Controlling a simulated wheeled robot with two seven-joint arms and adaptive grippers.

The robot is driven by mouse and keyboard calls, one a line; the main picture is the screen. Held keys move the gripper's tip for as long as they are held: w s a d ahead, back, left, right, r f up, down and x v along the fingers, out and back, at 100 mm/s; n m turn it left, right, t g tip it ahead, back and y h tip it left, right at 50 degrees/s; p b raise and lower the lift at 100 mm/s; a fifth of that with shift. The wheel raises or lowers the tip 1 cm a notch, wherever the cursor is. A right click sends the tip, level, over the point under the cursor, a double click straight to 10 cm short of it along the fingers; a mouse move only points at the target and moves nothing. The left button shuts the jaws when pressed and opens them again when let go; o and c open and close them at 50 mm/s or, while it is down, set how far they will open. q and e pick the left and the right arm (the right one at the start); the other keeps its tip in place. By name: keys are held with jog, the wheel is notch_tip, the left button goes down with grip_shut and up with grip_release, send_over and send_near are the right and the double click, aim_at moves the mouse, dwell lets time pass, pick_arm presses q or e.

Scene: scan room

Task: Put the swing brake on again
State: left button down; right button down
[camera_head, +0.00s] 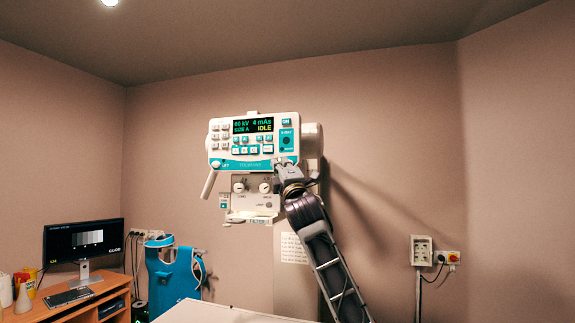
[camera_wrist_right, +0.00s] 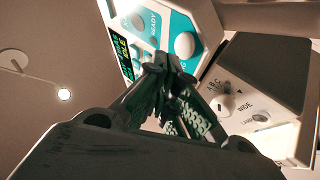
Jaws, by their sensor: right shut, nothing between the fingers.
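The white and teal control head (camera_head: 254,142) hangs on the far wall side, its display reading IDLE. I cannot tell for certain which control is the swing brake. Small labels are unreadable. A white knob (camera_head: 216,164) marked OFF is at its lower left, above a slanted white handle (camera_head: 208,185). My right gripper (camera_head: 284,164) is shut and empty at the head's lower right corner. In the right wrist view its fingertips (camera_wrist_right: 165,64) are close to a round white button (camera_wrist_right: 185,45) beside the word READY. Contact is unclear. My left gripper is out of view.
Below the head is a collimator box (camera_head: 252,192) with two dials. A white table (camera_head: 215,312) is at the bottom. A desk with a monitor (camera_head: 83,241) and a blue apron-like item (camera_head: 172,275) stand left.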

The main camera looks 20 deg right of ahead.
jog(key=shift+w+d+p, duration=0.45)
jog(key=shift+w+p, duration=0.2)
dwell(1.5)
jog(key=shift+s+a, duration=0.1)
jog(key=shift+s, duration=0.05)
dwell(0.4)
jog(key=shift+s+a, duration=0.3)
jog(key=shift+s, duration=0.2)
jog(key=shift+s+a, duration=0.1)
jog(key=shift+s+a+b, duration=0.4)
jog(key=shift+s+a, duration=0.3)
jog(key=shift+s, duration=0.3)
jog(key=shift+s+a+b, duration=0.35)
jog(key=shift+s+a, duration=0.3)
jog(key=shift+s, duration=0.35)
